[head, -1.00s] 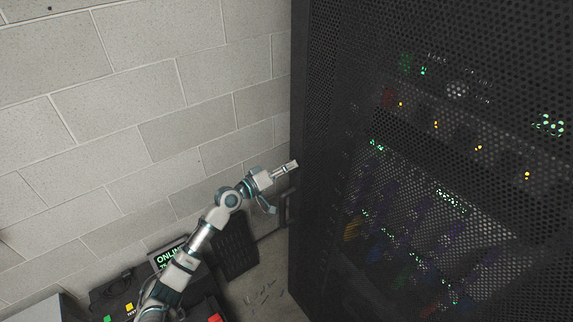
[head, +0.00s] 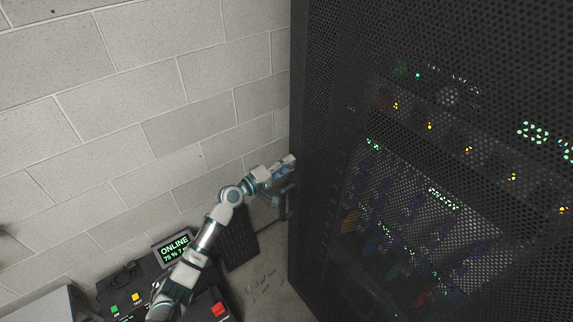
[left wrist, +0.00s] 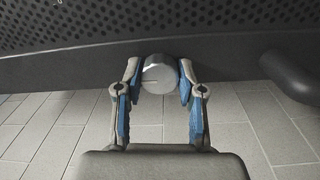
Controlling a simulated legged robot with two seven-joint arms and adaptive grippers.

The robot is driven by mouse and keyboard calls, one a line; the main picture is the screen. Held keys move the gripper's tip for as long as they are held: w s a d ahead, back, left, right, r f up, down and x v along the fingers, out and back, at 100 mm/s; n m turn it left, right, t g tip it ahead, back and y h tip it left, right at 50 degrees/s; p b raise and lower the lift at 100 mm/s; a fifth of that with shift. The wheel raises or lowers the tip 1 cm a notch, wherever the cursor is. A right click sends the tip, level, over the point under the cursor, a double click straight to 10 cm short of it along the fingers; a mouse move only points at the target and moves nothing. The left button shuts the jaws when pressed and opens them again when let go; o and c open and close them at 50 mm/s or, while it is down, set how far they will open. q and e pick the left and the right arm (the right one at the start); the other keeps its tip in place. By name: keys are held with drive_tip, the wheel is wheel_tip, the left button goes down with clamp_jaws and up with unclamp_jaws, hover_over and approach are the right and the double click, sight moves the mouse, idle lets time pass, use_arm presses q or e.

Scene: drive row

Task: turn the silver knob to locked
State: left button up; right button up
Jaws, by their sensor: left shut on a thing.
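The silver knob (left wrist: 160,74) is round, with a dark line on its face, and sits at the edge of the black perforated cabinet door in the left wrist view. My left gripper (left wrist: 159,82) is shut on the knob, with one blue-padded finger on each side. In the head view my left gripper (head: 288,166) is at the left edge of the cabinet (head: 310,120), and there the knob is hidden or too small to make out. I cannot read any locked mark. My right gripper is not in view.
A dark handle (left wrist: 288,76) juts from the door to the right of the knob in the left wrist view. A box with a lit ONLINE screen (head: 174,248) and a red button (head: 219,310) stands below my arm. A block wall (head: 150,100) is behind.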

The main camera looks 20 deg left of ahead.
use_arm(q)
drive_tip(key=shift+d+f, duration=0.1)
drive_tip(key=shift+f, duration=0.4)
drive_tip(key=o, duration=1.1)
drive_tip(key=shift+o, duration=0.2)
drive_tip(key=shift+w+r, duration=0.1)
drive_tip(key=shift+r, duration=0.05)
drive_tip(key=v, duration=1.2)
